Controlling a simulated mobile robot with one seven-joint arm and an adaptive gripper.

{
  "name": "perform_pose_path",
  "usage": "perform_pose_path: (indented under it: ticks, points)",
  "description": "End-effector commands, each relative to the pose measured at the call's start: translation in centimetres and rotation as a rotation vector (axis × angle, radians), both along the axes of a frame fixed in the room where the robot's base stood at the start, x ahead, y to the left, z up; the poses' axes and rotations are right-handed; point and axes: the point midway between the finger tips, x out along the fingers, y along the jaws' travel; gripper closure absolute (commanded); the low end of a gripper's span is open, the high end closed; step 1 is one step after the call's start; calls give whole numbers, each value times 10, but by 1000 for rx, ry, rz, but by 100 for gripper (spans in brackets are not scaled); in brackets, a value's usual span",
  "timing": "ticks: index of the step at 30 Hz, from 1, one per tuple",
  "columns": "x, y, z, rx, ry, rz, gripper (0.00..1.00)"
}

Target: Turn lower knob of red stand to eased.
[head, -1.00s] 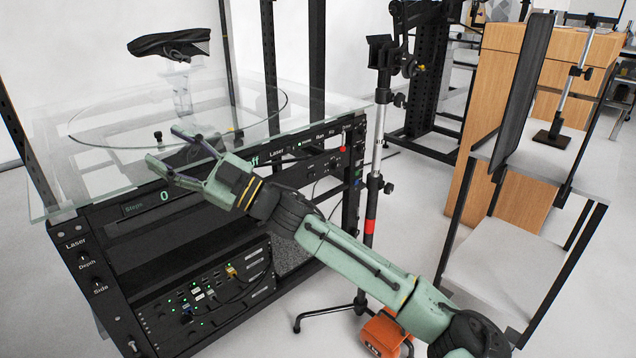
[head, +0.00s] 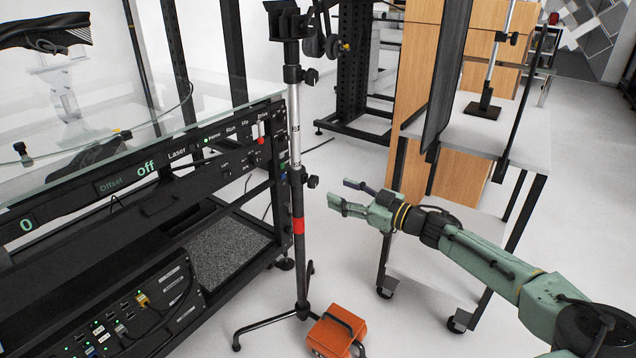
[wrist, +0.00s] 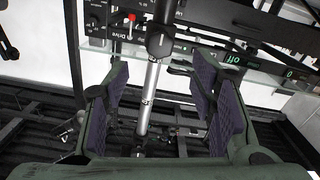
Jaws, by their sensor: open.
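The red stand is a slim tripod pole with a red band (head: 299,227), upright in the head view. Its lower knob (head: 313,181) is a small black knob on the right side of the dark collar, above the band. Its upper knob (head: 311,76) sits higher on the pole. My gripper (head: 340,192) is open and empty, just right of the lower knob, its fingers pointing left at it. In the wrist view the silver pole (wrist: 148,98) runs between my spread fingers (wrist: 154,92). A round black knob or collar (wrist: 160,42) shows beyond them. The knob's setting cannot be read.
An equipment rack with a glass top (head: 215,95) stands left of the pole. An orange case (head: 337,330) lies by the tripod feet. A wheeled table (head: 490,140) with a dark upright panel stands behind my arm. Floor right of the pole is partly clear.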

Motion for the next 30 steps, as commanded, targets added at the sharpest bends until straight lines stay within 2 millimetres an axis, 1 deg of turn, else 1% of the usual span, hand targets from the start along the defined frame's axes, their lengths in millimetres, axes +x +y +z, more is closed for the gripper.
perform_pose_path:
  ticks: [1,6,9,12,17,25,30]
  points:
    - [6,10,0,0,0,3,49]
    - [26,37,0,-1,-1,2,49]
    - [35,50,0,0,0,2,49]
    - [43,59,0,-2,0,1,49]
    - [48,66,0,-1,0,-1,49]
    - [49,66,0,0,-1,-1,49]
    - [49,66,0,0,-1,-1,60]
